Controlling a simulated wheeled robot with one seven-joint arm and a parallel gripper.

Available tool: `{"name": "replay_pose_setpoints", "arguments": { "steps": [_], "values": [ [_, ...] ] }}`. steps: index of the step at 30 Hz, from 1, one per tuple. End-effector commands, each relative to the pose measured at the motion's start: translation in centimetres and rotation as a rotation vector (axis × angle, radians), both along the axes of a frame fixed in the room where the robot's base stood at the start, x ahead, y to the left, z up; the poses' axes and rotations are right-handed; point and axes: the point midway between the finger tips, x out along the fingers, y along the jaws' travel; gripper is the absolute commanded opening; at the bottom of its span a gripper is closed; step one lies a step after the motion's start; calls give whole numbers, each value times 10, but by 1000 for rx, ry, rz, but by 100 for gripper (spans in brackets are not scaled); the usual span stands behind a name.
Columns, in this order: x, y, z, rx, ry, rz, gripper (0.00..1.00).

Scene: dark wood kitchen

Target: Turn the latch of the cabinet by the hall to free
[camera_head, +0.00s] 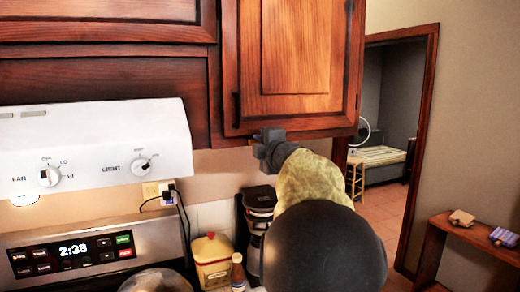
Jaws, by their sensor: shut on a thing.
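The cabinet by the hall has a reddish wood door (296,48) with a raised panel, and it looks closed. A dark handle (237,108) is at its lower left. My dark gripper (262,141) is at the bottom edge of this door, near its lower left corner. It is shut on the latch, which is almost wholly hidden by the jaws. Which way the latch is turned cannot be told. My arm comes up from below and hides the area beneath the gripper.
A white range hood (100,150) with knobs is at left, above a stove panel (75,255). A yellow canister (212,258), a bottle (238,272) and a black appliance (260,203) stand below. A doorway is at right, beside a low wooden shelf (462,232).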

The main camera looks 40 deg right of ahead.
Motion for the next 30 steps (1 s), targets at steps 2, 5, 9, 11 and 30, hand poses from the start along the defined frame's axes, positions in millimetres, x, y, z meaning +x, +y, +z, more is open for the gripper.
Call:
{"name": "replay_pose_setpoints", "arguments": {
  "steps": [2,5,9,11,30],
  "values": [
    [1,1,-3,-23,7,3,0],
    [1,1,-3,-40,12,3,0],
    [1,1,-3,-50,15,2,0],
    [1,1,-3,-51,15,2,0],
    [0,0,-2,-49,13,1,37]
  ]
}}
